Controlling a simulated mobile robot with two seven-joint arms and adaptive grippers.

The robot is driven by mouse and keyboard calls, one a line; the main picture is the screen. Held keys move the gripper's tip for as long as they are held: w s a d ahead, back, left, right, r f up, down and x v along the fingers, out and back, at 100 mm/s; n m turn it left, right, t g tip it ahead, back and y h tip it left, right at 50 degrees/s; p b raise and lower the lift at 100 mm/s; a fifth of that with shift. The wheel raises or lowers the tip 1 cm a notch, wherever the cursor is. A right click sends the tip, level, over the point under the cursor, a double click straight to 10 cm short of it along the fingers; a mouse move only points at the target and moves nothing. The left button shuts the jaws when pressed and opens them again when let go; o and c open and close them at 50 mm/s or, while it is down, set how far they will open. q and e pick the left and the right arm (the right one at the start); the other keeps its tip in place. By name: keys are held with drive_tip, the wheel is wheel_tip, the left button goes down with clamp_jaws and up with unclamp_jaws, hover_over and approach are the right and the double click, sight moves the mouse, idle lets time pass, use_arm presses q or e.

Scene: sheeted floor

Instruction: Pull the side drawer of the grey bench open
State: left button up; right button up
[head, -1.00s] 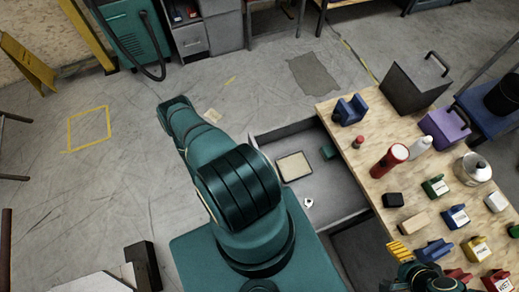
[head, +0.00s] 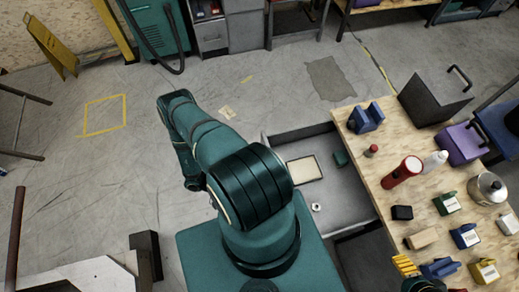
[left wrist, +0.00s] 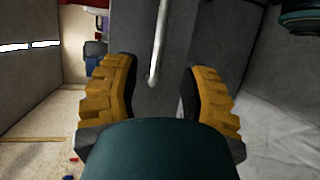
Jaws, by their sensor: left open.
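The wooden-topped grey bench (head: 377,178) is at the right of the head view. Its grey side drawer (head: 345,205) stands out from the bench's left side, with its inside visible. In the left wrist view, a pale bar handle (left wrist: 160,42) runs in front of a dark grey face. My left gripper (left wrist: 160,70) is open, with the handle's end showing between its yellow fingers and a gap on both sides. In the head view my left gripper is hidden behind my teal arm. My right gripper (head: 405,266) is at the bench's near edge; its opening is unclear.
The drawer holds a pale flat tray (head: 304,171), a small green block (head: 341,159) and a white nut (head: 316,207). A red cylinder (head: 402,171), a purple case (head: 461,146) and several blocks stand on the bench. The floor left of my arm is largely clear.

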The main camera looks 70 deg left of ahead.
use_arm(q)
drive_tip(key=shift+v, duration=2.1)
